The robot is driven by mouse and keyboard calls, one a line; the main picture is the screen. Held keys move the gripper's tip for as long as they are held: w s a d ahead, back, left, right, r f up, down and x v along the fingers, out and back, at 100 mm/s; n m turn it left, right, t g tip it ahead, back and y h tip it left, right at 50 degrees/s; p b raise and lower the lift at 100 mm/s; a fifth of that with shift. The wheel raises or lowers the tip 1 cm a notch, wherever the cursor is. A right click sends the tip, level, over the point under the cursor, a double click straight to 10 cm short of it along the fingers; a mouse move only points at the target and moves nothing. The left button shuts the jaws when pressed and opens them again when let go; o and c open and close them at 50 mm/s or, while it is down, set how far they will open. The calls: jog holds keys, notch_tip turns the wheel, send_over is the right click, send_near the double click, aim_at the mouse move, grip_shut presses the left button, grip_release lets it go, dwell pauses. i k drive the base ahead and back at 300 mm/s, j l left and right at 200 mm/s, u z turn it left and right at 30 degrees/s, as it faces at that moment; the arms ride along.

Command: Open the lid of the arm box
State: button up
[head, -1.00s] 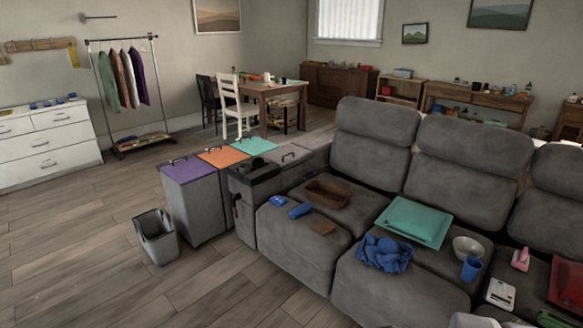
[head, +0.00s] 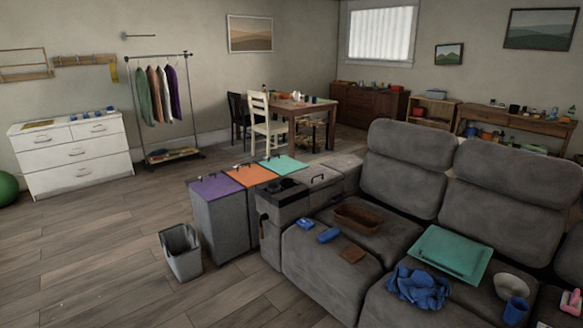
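The grey sofa (head: 335,272) fills the right side of the head view. At its left end is the arm, with a dark cup-holder top (head: 283,188). Behind that is a grey box top (head: 325,183) with a small black handle, which looks like the lid of the arm box. It lies flat and appears shut. The inside of the box is hidden. My gripper is not in view.
Bins with purple (head: 215,187), orange (head: 249,175) and teal (head: 285,164) lids stand against the arm's left side. A grey open bin (head: 181,253) stands on the floor. A brown tray (head: 358,217) lies on the sofa seat. The floor at left (head: 90,250) is clear.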

aim_at(314, 175)
jog(key=i+j+u, duration=0.4)
jog(key=i, duration=0.95)
jog(key=i+l+u, duration=0.15)
jog(key=i+u, duration=0.3)
jog(key=i, duration=0.85)
jog(key=i+l+z, duration=0.15)
jog(key=i+z, duration=0.75)
jog(key=i+j+z, duration=0.1)
jog(key=i+z, duration=0.2)
jog(key=z, duration=0.15)
jog(key=i+j+z, duration=0.3)
jog(key=z, duration=0.15)
jog(key=i, duration=0.1)
